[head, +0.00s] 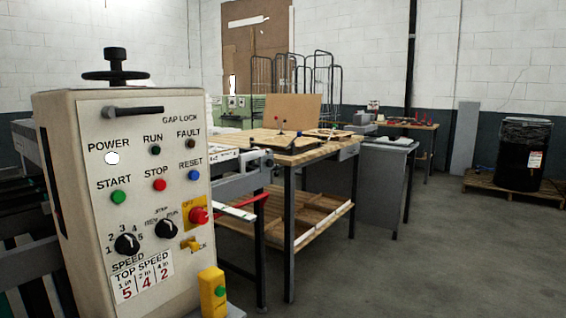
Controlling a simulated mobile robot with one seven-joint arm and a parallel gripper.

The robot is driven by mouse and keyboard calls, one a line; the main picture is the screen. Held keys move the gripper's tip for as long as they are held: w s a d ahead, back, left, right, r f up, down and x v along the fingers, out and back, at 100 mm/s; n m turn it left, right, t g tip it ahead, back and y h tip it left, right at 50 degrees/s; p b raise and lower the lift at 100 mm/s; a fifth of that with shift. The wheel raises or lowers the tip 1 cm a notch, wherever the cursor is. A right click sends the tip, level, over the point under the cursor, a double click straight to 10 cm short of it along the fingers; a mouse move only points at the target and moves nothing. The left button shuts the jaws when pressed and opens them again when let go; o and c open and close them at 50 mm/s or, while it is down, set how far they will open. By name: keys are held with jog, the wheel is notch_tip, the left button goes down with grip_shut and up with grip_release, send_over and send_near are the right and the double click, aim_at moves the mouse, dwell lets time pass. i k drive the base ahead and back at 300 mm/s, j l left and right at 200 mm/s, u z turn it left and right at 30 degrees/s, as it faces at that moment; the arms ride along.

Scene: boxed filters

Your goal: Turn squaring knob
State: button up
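A cream control box (75,150) stands close at the left. A black knob with a wide disc and upright post (115,62) sits on its top. A black lever (133,110) beside the words GAP LOCK sticks out of the front. Lower down are a black SPEED knob (126,243) and a smaller black selector knob (167,229). No label reads "squaring", so I cannot tell for certain which one is the squaring knob. My gripper is not in view.
The panel also has a green START button (118,197), a red STOP button (159,184) and a red switch (197,216). A yellow post (213,292) stands at the lower right of the box. A wooden workbench (325,150) is behind.

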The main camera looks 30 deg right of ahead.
aim_at(269, 163)
jog(key=i+l+z, duration=0.1)
jog(key=i+l, duration=0.15)
jog(key=l, duration=0.25)
jog(key=i+l, duration=0.3)
jog(key=l, duration=0.15)
jog(key=i+l+z, duration=0.15)
jog(key=l, duration=0.35)
jog(key=i+l+z, duration=0.1)
jog(key=i+l, duration=0.5)
jog(key=i, duration=0.15)
jog(key=i+l+z, duration=0.1)
jog(key=i+j, duration=0.1)
jog(key=i, duration=0.3)
